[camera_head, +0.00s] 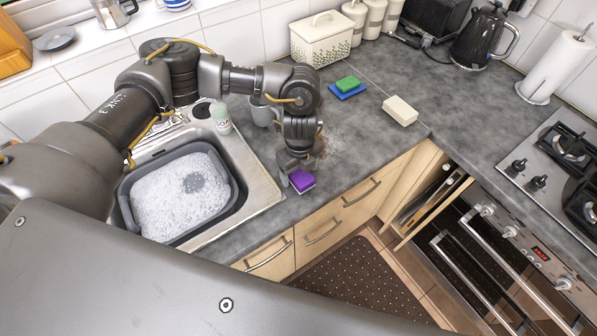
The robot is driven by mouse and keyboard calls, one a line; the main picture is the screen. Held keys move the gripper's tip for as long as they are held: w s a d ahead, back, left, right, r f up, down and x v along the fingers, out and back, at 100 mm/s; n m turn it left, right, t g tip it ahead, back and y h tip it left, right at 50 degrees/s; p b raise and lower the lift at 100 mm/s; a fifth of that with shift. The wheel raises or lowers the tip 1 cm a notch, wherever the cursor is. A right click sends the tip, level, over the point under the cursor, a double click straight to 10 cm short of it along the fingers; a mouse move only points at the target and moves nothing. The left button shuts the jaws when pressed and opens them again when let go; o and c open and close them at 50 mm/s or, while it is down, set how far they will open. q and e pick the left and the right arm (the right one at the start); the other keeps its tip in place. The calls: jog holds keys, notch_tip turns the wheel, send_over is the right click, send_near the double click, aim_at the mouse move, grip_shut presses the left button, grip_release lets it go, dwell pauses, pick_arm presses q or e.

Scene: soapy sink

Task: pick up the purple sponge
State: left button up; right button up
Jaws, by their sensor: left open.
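The purple sponge (302,181) lies on the grey counter, just right of the sink's edge. My left gripper (296,172) points down right at the sponge, with its wrist above and behind it. The gripper is open, and its fingers overlap the sponge's far edge in the picture. I cannot tell whether they touch it. Part of the sponge's back is hidden by the gripper. My right gripper is not in view.
A basin of suds (181,199) sits in the sink. A green sponge (347,83) on a blue one (348,92) and a cream block (400,110) lie farther back. A grey mug (262,112) stands behind my arm. The counter right of the purple sponge is clear.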

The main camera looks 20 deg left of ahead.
pick_arm(q)
jog(key=shift+f, duration=0.75)
jog(key=shift+c, duration=0.5)
jog(key=c, duration=0.9)
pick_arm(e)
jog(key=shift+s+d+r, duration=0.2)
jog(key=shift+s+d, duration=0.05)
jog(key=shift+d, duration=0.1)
